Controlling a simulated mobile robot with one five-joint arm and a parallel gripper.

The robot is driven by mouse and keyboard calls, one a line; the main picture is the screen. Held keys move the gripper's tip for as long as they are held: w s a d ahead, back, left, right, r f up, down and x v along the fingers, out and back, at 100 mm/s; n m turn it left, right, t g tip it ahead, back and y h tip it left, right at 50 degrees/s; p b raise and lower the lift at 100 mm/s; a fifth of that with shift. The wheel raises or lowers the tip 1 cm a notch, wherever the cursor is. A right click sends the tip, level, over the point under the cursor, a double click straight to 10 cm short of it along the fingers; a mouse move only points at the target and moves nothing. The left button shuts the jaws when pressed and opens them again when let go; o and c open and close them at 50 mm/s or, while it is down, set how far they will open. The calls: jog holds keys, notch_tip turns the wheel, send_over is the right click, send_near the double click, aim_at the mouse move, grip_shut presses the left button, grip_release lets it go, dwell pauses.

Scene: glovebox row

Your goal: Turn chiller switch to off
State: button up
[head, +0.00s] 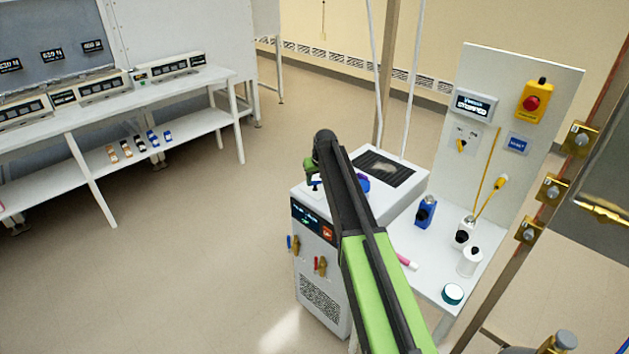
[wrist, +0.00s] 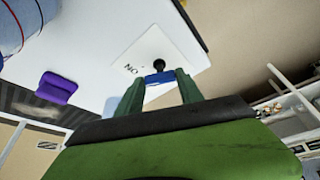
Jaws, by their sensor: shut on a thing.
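The chiller (head: 322,225) is a white box with a dark display on its front, standing left of the side table in the head view. In the wrist view its switch shows as a white plate (wrist: 150,50) with upside-down lettering that appears to read "ON", a black round pivot and a blue lever (wrist: 160,78). My gripper (wrist: 160,82) has its two green fingers shut on the blue lever. In the head view my gripper (head: 314,180) is at the chiller's top front edge, partly hidden by my arm. The off marking is not visible.
A purple tab (wrist: 56,88) sits beside the switch on the chiller. Brass valves (head: 321,265) with coloured handles stick out of its front. The side table (head: 420,270) at right holds bottles and a blue device (head: 426,211). Floor at left is clear up to the bench (head: 110,110).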

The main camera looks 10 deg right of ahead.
jog(key=shift+w+d+n+g+y, duration=0.15)
jog(key=shift+n+y, duration=0.35)
jog(key=shift+n, duration=0.85)
jog(key=shift+s+n+g+y, duration=0.1)
jog(key=shift+n+g+y, duration=0.3)
jog(key=shift+n, duration=0.95)
jog(key=o, duration=1.4)
jog(key=shift+r, duration=0.2)
jog(key=p+v, duration=1)
jog(key=v, duration=0.1)
jog(key=p+v, duration=0.6)
jog(key=shift+d, duration=0.25)
